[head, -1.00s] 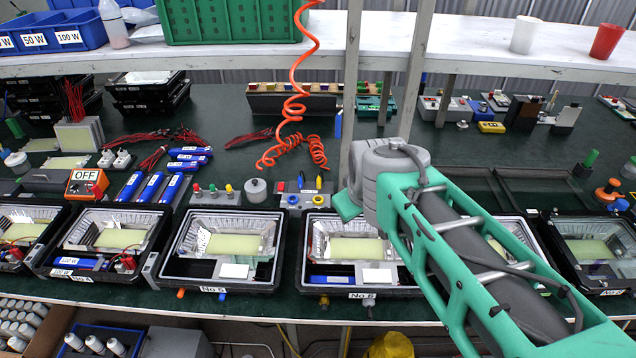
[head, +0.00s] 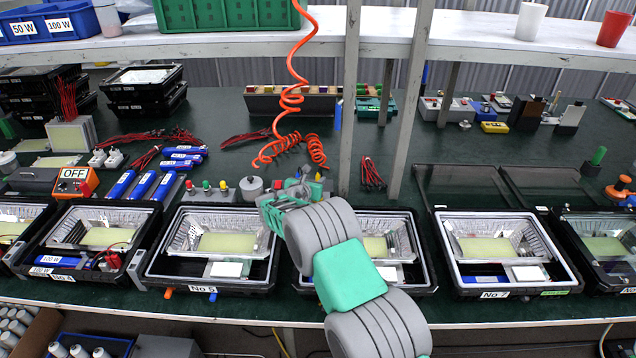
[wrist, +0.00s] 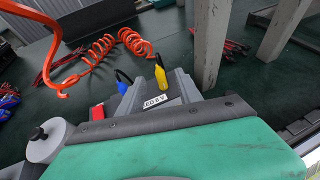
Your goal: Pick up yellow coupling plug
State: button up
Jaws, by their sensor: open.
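The yellow coupling plug (wrist: 160,75) stands upright in a grey labelled holder (wrist: 150,98) in the wrist view, just right of a blue plug (wrist: 123,77). My gripper (head: 284,197) is open, over the back edge of the housings between No 5 and the one to its right in the head view. I see nothing held.
A coiled orange hose (head: 292,110) hangs just behind my gripper; it also shows in the wrist view (wrist: 95,50). A grey shelf post (wrist: 208,45) stands close right of the plug.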

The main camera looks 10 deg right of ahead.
aim_at(317, 177)
jog(key=x, duration=0.4)
jog(key=shift+w+f, duration=0.15)
jog(key=shift+f, duration=0.05)
jog(key=shift+c, duration=0.4)
grip_shut()
